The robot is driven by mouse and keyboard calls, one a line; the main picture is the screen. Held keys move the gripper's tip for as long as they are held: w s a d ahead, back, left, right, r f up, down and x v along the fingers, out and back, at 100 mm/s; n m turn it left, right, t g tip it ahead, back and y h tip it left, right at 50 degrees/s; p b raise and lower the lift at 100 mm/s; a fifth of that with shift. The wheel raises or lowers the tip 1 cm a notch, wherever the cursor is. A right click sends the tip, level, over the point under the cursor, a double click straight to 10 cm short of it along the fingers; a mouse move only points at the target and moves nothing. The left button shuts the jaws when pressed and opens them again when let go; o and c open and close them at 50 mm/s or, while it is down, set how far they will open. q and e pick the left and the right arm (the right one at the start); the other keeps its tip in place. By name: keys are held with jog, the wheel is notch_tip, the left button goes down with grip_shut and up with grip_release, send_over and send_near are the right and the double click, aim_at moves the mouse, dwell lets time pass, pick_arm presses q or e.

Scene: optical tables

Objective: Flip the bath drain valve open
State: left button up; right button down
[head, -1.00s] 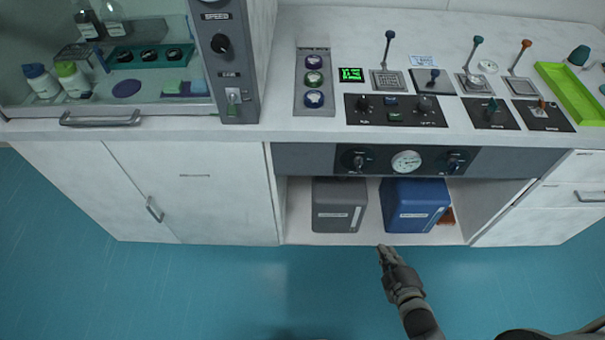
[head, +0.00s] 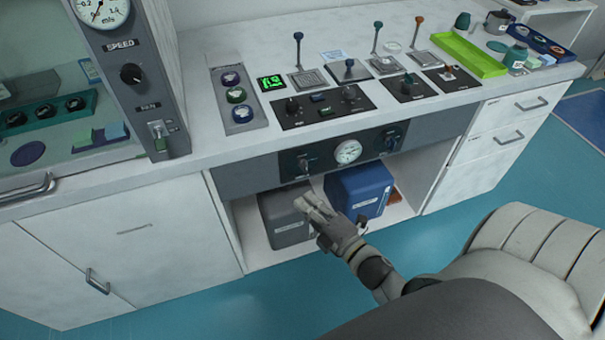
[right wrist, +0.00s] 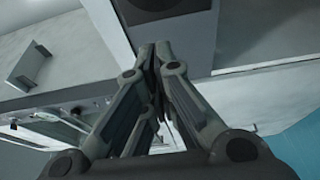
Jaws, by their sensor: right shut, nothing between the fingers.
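A dark panel (head: 345,153) on the bench front carries a round white gauge (head: 348,152) between a left valve handle (head: 304,164) and a right valve handle (head: 391,141). Their labels are too small to read, so I cannot tell which one is the bath drain valve. My right gripper (head: 312,200) is shut and empty, a little below the left handle and in front of the grey and blue containers. In the right wrist view its closed fingers (right wrist: 156,48) point up the picture; no valve handle shows clearly there. My left gripper is not in view.
A grey container (head: 283,222) and a blue container (head: 360,190) stand in the open bay under the panel. The worktop above holds upright levers (head: 299,48), switch panels and a green tray (head: 468,54). A drawer handle (head: 532,104) projects at right.

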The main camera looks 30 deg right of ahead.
aim_at(305, 168)
jog(key=w, duration=0.6)
jog(key=w+a+p, duration=0.1)
jog(key=w, duration=0.2)
jog(key=shift+w+r, duration=0.1)
jog(key=shift+w, duration=0.1)
jog(key=d, duration=0.3)
jog(key=shift+s+d+p, duration=0.1)
jog(key=shift+s+p, duration=0.25)
jog(key=shift+s+d, duration=0.1)
jog(key=shift+d, duration=0.3)
